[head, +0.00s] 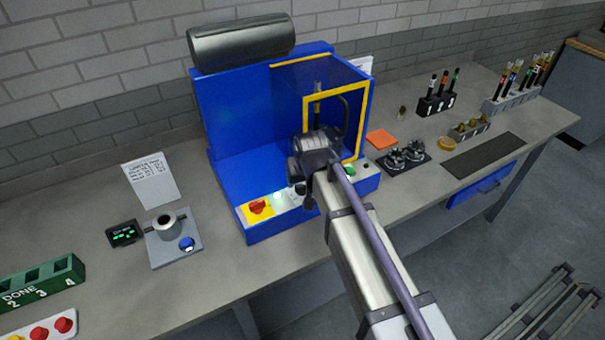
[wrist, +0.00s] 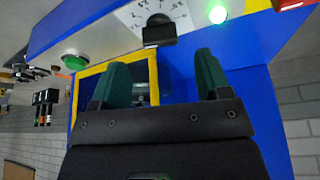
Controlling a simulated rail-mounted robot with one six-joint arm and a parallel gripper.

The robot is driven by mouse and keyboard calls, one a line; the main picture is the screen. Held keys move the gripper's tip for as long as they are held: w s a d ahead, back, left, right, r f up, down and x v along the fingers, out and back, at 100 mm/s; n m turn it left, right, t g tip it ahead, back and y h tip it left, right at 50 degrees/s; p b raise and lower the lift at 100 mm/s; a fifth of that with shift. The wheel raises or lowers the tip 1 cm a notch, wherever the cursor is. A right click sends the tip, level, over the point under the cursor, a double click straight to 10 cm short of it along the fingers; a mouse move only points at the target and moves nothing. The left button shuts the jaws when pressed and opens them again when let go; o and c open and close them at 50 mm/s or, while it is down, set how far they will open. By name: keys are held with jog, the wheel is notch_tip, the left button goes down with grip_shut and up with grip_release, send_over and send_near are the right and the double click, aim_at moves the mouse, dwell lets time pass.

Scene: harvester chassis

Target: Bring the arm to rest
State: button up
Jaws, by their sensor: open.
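My arm reaches from the lower right of the head view up to the front of the blue machine (head: 235,130). My gripper (wrist: 163,80) shows in the wrist view with its two green fingers apart and nothing between them. In the head view the wrist joints mostly hide the gripper. The gripper is close to the machine's front control panel (head: 285,205). In the wrist view a dial (wrist: 158,20), a green button (wrist: 75,61) and a lit green lamp (wrist: 218,14) lie beyond the fingertips. I cannot tell whether the fingers touch anything.
The yellow-framed guard (head: 307,105) stands just behind my wrist. A red knob (head: 257,207) is on the panel's left. To the right are an orange pad (head: 382,139), a dark fixture plate (head: 404,156) and several racks. A grey fixture (head: 173,240) and green DONE rack (head: 40,280) are left.

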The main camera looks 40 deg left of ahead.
jog(key=p+v, duration=0.3)
jog(key=v, duration=0.2)
jog(key=shift+r, duration=0.15)
jog(key=d+f+m+g+h+b, duration=0.1)
jog(key=d+f+m+b, duration=0.2)
jog(key=d, duration=2.3)
jog(key=s+d+f+m+g+h+b, duration=0.1)
jog(key=d+m, duration=0.5)
jog(key=d, duration=2.1)
notch_tip(320, 180, down, 4)
jog(key=shift+r+m+g+h+b, duration=0.2)
jog(key=shift+m+g+h+b, duration=0.2)
jog(key=shift+h+b, duration=0.55)
